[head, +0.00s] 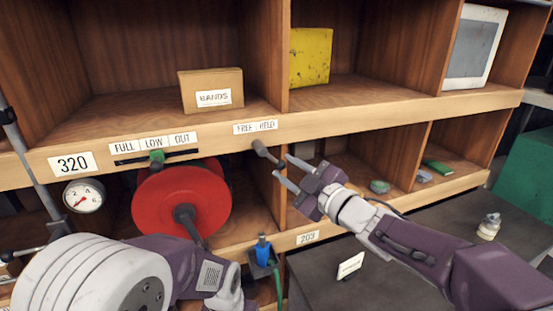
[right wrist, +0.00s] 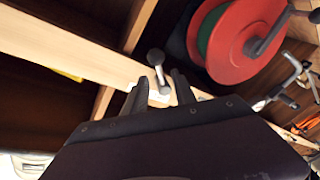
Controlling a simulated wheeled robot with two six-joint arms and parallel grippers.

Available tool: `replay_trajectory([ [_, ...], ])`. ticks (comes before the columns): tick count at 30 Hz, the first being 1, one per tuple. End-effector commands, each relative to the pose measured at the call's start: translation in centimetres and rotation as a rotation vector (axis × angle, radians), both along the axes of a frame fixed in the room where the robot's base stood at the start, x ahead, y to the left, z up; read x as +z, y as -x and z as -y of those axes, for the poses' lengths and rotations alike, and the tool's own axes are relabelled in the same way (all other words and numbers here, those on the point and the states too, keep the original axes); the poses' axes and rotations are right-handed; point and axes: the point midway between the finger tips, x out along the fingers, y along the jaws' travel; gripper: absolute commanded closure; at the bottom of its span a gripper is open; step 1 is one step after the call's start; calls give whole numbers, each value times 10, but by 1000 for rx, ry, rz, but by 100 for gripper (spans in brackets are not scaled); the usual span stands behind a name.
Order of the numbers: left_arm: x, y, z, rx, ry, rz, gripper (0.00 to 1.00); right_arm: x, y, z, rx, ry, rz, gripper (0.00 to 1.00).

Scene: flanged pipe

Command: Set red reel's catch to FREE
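The red reel (head: 182,200) hangs in the lower left compartment; it also shows at the upper right of the right wrist view (right wrist: 240,40). Its catch, a small grey lever (head: 264,152), sits below the FREE/HOLD label (head: 255,127) on the shelf edge. The lever slants down to the right, below the HOLD side. My right gripper (head: 282,170) is open and empty, its fingertips close to the lever's lower right end. In the right wrist view the lever (right wrist: 157,68) shows just beyond the fingertips; contact cannot be told. My left forearm is at lower left; its gripper is out of view.
A FULL/LOW/OUT slider with a green knob (head: 157,157) is above the reel, and a gauge (head: 84,195) is to its left. A BANDS box (head: 211,90) and a yellow box (head: 311,57) stand above. A blue-handled item (head: 262,250) is below. A compartment divider stands beside the lever.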

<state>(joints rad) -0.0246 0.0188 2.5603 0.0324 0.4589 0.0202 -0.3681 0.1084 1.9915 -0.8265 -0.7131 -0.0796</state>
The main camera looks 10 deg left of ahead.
Motion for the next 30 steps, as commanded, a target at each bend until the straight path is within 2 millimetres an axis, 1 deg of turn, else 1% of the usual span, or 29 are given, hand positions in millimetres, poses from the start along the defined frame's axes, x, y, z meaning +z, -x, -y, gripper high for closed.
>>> replay_trajectory([
  [1,6,0,0,0,0,0,64,2,-7,-9,3,1,-3,67],
  [3,11,0,0,0,0,0,64,3,-16,-20,2,1,-2,67],
  [6,15,0,0,0,0,0,64,2,-27,-33,1,1,-2,67],
  [9,18,0,0,0,0,0,64,2,-35,-40,-1,-1,-2,67],
  [12,18,0,0,0,0,0,64,1,-37,-44,-1,0,-1,67],
  [18,17,0,0,0,0,0,64,0,-38,-44,-1,-1,-1,67],
  [19,17,0,0,0,0,0,64,0,-38,-44,-1,-1,-1,73],
  [20,17,0,0,0,0,0,64,0,-38,-44,-1,-1,-1,81],
  [21,17,0,0,0,0,0,64,0,-38,-44,-2,0,-1,92],
  [22,17,0,0,0,0,0,64,0,-38,-44,-2,0,-1,100],
  [30,17,0,0,0,0,0,64,0,-38,-44,-2,0,-1,100],
])
